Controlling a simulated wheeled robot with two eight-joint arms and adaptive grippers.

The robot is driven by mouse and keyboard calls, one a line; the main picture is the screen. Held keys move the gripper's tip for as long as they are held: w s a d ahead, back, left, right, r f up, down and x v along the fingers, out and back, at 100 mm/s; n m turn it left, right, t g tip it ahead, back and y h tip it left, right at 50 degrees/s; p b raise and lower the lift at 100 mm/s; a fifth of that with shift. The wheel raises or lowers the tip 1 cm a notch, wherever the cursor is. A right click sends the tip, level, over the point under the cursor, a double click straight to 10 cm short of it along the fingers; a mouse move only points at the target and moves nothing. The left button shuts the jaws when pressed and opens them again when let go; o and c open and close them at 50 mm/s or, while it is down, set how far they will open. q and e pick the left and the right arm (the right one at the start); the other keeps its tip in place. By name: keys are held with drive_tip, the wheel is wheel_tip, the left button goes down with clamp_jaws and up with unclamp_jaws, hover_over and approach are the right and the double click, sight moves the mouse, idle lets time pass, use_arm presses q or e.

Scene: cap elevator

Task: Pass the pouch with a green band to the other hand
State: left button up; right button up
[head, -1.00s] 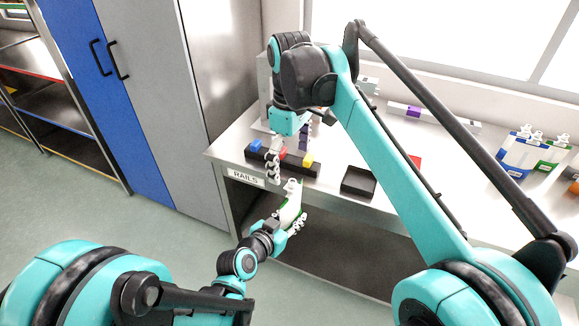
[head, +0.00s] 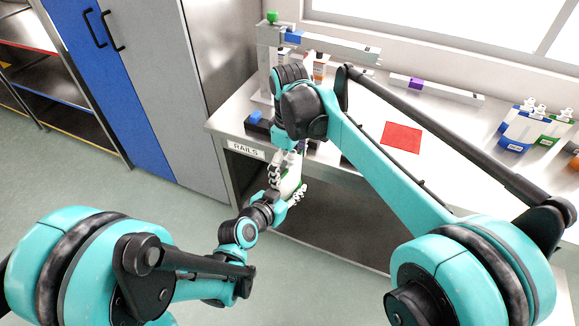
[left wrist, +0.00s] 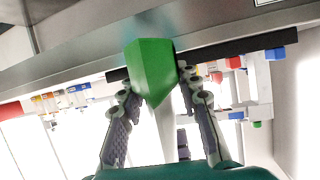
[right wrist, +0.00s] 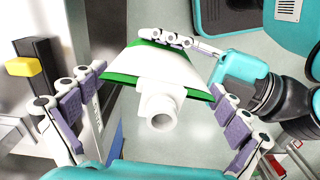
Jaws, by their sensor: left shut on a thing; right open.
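The white pouch with a green band (head: 291,184) is in front of the table edge in the head view. My left gripper (head: 290,200) is shut on it from below. In the left wrist view the pouch's green end (left wrist: 150,68) shows between the left fingers (left wrist: 158,115). In the right wrist view the pouch's white spout (right wrist: 160,107) faces the camera, with green edges on both sides. My right gripper (right wrist: 155,130) is open, its fingers on either side of the spout and apart from it. In the head view the right gripper (head: 284,172) is at the pouch's top, partly hidden.
The table (head: 225,115) carries a RAILS label at its front edge. A red square (head: 402,137) lies on the table. Other pouches (head: 530,125) stand at the right. A tall post with a green knob (head: 272,18) stands at the back left. My right arm covers much of the table.

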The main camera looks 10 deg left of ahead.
drive_tip(key=c, duration=0.8)
use_arm(q)
drive_tip(key=o, duration=1.2)
use_arm(e)
drive_tip(key=shift+o, duration=0.2)
